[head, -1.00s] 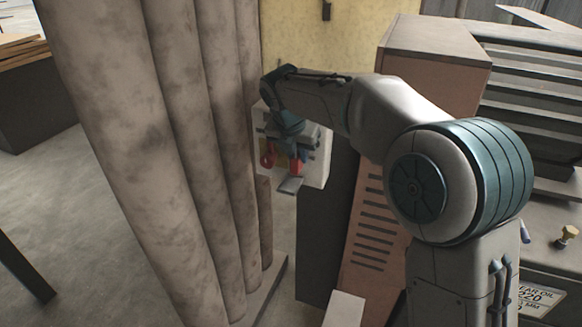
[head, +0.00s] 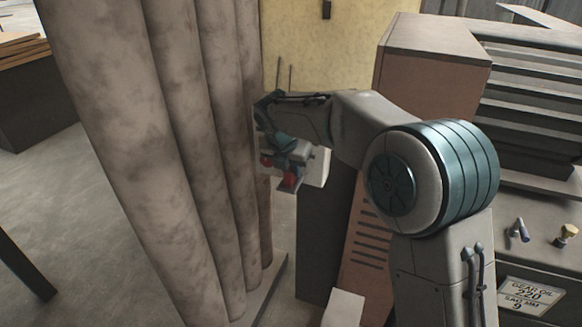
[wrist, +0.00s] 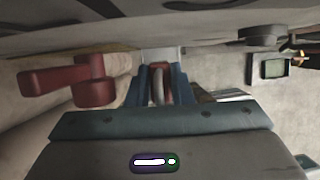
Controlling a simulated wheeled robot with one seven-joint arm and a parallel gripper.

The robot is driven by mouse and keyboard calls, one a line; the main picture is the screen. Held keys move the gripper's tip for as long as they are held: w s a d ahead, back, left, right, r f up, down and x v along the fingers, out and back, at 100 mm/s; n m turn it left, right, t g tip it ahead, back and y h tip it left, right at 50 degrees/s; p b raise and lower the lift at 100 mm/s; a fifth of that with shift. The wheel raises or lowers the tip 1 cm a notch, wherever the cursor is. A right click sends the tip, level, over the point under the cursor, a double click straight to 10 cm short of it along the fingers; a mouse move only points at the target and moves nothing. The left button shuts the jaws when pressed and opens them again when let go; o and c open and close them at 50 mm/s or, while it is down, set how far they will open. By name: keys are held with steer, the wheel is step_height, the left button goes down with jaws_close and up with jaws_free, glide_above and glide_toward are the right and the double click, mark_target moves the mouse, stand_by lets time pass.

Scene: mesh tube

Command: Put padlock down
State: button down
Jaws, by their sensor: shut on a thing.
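My gripper (head: 289,165) is low between the tubes and the brown cabinet, in front of a pale box (head: 319,166). It is shut on the padlock, a small red body (head: 288,183) showing just below the fingers in the head view. In the wrist view the padlock's grey shackle (wrist: 158,91) and some red show between the blue fingers (wrist: 153,88). A red handle (wrist: 75,82) is left of the fingers there; some of its red shows in the head view (head: 266,160). My wrist hides much of the box. Whether the padlock touches anything is unclear.
Tall stained tubes (head: 160,130) stand close at left of my gripper. A brown slotted cabinet (head: 425,75) stands at right, with a dark block (head: 325,240) beside it. A yellowish wall (head: 340,50) is behind. Open floor (head: 60,200) lies at far left.

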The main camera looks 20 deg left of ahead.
steer(key=shift+s+f, duration=0.1)
steer(key=shift+f, duration=0.3)
steer(key=c, duration=1.3)
jaws_free()
steer(key=shift+d+f, duration=0.1)
steer(key=shift+f, duration=0.1)
steer(key=shift+s, duration=0.1)
steer(key=shift+r, duration=0.5)
steer(key=v, duration=1.2)
steer(key=shift+r, duration=0.25)
